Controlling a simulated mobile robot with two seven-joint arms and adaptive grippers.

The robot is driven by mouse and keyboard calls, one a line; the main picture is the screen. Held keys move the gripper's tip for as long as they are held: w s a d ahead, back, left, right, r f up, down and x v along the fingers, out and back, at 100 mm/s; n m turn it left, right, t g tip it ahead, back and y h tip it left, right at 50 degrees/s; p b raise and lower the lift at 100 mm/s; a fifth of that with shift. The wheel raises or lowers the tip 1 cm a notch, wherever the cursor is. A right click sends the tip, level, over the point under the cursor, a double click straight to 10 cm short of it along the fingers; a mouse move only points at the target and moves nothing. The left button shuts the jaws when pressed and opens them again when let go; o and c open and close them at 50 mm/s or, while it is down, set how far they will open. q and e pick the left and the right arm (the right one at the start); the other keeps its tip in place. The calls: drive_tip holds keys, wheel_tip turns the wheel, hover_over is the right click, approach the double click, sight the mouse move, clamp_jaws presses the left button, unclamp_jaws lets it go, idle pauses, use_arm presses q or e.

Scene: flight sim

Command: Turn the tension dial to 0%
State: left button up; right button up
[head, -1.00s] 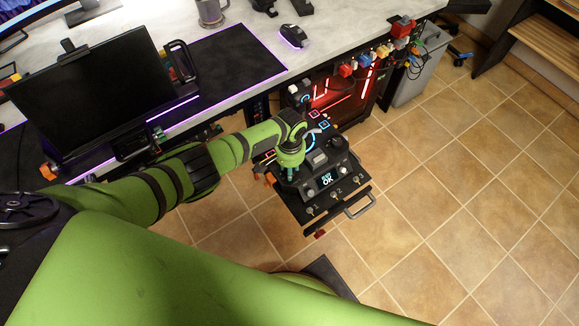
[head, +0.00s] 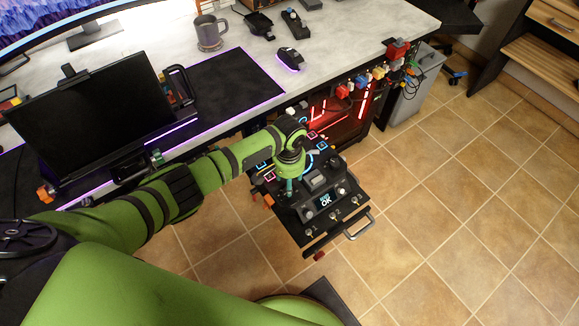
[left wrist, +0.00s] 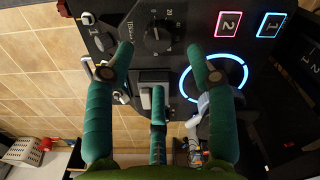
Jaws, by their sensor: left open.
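The tension dial (left wrist: 158,36) is a black round knob on the dark control panel (left wrist: 185,25), with a "20" marking and a label beside it in the left wrist view. My left gripper (left wrist: 161,62) has its teal fingers spread, with the dial beyond and between the two upper fingertips. The fingers look empty, and I cannot tell whether they touch the panel. In the head view my left gripper (head: 288,187) is over the left part of the panel (head: 305,236), and the dial is hidden or too small to make out. My right gripper is not in view.
Desk (head: 345,30) stands behind; tiled floor is open at right.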

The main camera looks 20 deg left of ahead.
use_arm(q)
wheel_tip(320, 180, up, 7)
idle(0.3)
idle(0.4)
